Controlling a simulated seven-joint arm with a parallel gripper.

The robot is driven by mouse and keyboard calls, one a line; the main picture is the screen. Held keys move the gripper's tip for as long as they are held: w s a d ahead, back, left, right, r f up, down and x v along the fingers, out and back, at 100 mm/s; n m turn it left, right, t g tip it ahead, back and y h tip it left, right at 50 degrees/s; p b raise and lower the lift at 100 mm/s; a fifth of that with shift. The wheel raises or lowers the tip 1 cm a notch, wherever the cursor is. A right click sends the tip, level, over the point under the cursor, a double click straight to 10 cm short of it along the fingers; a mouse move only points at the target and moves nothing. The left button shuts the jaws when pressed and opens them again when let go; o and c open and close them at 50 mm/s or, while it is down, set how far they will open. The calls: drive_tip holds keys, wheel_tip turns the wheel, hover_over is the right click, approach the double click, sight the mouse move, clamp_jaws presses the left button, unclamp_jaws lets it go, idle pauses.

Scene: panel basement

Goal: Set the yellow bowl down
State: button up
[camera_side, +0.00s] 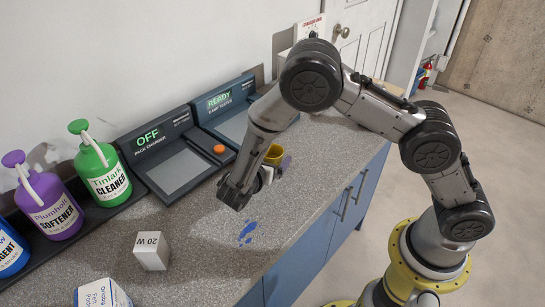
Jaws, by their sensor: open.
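The yellow bowl (274,154) shows in the side view just right of my gripper, over the speckled counter. Only part of its yellow side and rim is in sight; my wrist hides the rest. I cannot tell whether it rests on the counter. My gripper (234,197) points down above the counter, left of and nearer the camera than the bowl. Its jaws are open, and I see nothing held between them.
A pack charger (176,160) reading OFF and a lamp tester (230,112) reading READY stand along the wall. Purple (48,205) and green (102,172) bottles stand left. A white 20 W box (151,251) is in front. Blue stains (248,231) mark the counter (205,255).

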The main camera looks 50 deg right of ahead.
drive_tip(key=shift+x, duration=1.1)
drive_tip(key=shift+r, duration=0.1)
drive_tip(key=c, duration=1.4)
drive_tip(key=shift+c, duration=0.2)
drive_tip(key=shift+r, duration=0.55)
drive_tip(key=s+r, duration=1.1)
drive_tip(key=s, duration=0.3)
drive_tip(key=shift+r, duration=0.4)
